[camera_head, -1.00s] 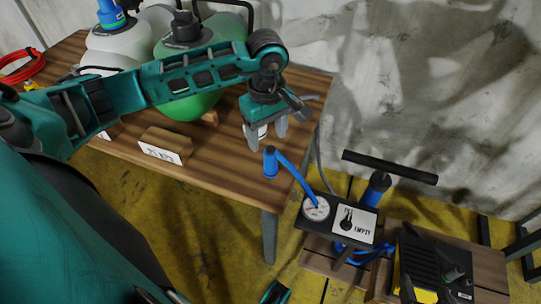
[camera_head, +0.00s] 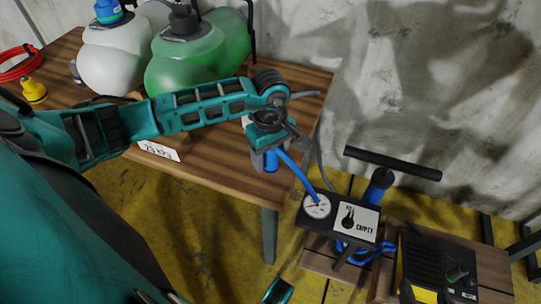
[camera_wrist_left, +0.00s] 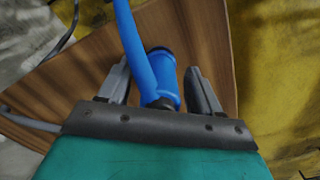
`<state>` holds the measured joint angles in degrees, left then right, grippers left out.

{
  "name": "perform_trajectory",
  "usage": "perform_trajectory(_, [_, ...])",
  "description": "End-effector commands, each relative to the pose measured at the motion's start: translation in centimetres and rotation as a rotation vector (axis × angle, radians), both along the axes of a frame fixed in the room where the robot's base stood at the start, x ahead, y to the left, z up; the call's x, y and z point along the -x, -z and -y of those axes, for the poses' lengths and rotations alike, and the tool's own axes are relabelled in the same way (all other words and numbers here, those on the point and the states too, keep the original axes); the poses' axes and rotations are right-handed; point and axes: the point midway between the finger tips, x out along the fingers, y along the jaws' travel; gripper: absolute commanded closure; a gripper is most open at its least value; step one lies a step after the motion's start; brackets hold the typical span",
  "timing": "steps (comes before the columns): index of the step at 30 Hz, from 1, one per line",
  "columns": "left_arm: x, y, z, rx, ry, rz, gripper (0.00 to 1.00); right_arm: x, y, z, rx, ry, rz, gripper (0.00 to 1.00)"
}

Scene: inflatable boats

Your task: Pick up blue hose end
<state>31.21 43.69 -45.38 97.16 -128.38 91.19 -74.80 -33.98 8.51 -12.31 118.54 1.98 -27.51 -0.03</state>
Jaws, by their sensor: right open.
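The blue hose end (camera_head: 271,161) is a blue cylinder joined to a thin blue hose that runs down to the pump's gauge. My left gripper (camera_head: 264,155) is over it near the table's right edge. In the left wrist view, the hose end (camera_wrist_left: 163,75) lies between the two grey fingers of the left gripper (camera_wrist_left: 163,88), with a visible gap on each side. The left gripper is open and not clamped on it.
A wooden table (camera_head: 215,160) holds a white tank (camera_head: 115,60), a green tank (camera_head: 195,60), a yellow fitting (camera_head: 34,91) and a coiled red hose (camera_head: 18,62). A pump with a gauge (camera_head: 317,206) and black T-handle (camera_head: 392,164) stands right, beside a black and yellow box (camera_head: 437,262).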

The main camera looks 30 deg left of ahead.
Motion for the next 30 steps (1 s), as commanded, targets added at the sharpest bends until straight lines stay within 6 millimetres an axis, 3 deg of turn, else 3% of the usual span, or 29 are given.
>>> perform_trajectory(2, [0.0, -0.03, -0.01, 0.0, 0.0, 0.0, 0.44, 0.0, -0.03, 0.02, 0.001, -0.001, 0.0, 0.31])
perform_trajectory(18, [0.01, -0.04, -0.01, 0.0, 0.0, 0.0, 0.96, -0.01, -0.08, 0.07, 0.004, -0.004, 0.002, 0.31])
perform_trajectory(30, [-0.06, -0.95, -0.03, 0.0, 0.001, 0.002, 0.96, -0.03, -0.4, 0.05, 0.003, -0.004, 0.003, 0.31])
